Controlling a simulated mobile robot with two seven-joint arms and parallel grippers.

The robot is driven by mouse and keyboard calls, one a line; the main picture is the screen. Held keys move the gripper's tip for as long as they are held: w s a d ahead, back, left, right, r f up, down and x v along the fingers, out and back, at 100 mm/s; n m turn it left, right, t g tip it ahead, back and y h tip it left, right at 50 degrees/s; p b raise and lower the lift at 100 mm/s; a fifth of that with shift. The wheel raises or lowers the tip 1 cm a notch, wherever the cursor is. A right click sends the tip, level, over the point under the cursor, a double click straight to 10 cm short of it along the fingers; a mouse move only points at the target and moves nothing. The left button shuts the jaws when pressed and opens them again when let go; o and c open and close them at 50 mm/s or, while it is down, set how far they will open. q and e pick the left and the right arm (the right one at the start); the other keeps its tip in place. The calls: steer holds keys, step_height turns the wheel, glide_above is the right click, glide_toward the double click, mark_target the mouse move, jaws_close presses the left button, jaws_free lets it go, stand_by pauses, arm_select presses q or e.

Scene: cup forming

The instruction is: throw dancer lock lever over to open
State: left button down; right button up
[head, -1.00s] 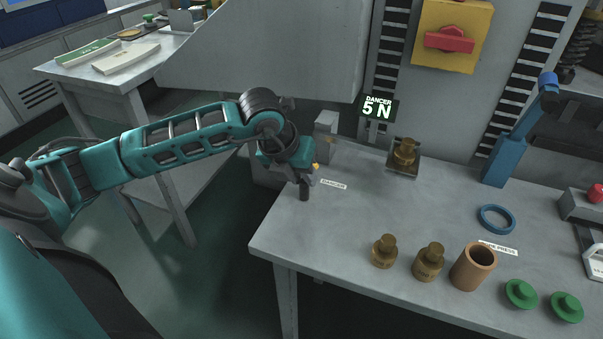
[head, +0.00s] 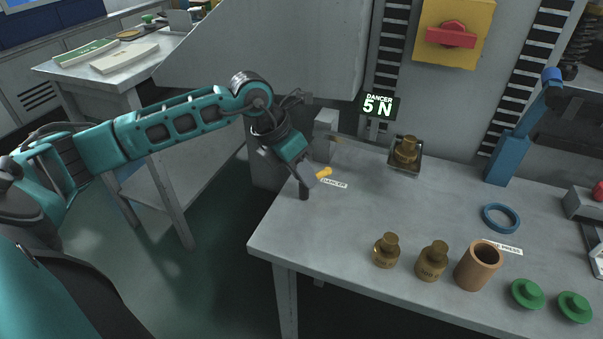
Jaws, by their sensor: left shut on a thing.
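The dancer lock lever (head: 324,173) shows as a short yellow handle low over the table's left part, just above the white "DANCER" label. My left gripper (head: 314,176) reaches down to it and is shut on it; the fingers hide the lever's inner end. The "DANCER 5 N" display (head: 378,106) is on the machine wall. My right gripper is out of view.
Two brass weights (head: 386,250) (head: 433,260), a copper-brown cup (head: 479,265) and two green knobbed discs (head: 527,293) (head: 574,306) line the front edge. A blue ring (head: 501,217) and blue post (head: 507,158) are at right. The middle of the table (head: 380,205) is clear.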

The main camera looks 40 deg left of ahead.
arm_select(q)
steer(key=m+g, duration=0.1)
steer(key=m, duration=0.2)
steer(key=m+g+h, duration=0.1)
steer(key=m, duration=0.2)
steer(key=shift+w+g+b, duration=0.2)
steer(key=shift+g+b, duration=0.1)
steer(key=m+g+b, duration=0.1)
steer(key=m+g, duration=0.1)
steer(key=m, duration=0.3)
steer(key=shift+d, duration=0.1)
stand_by(0.3)
steer(key=c, duration=1.1)
jaws_free()
steer(key=p+v, duration=0.2)
steer(key=v, duration=1.1)
steer(key=shift+f, duration=0.15)
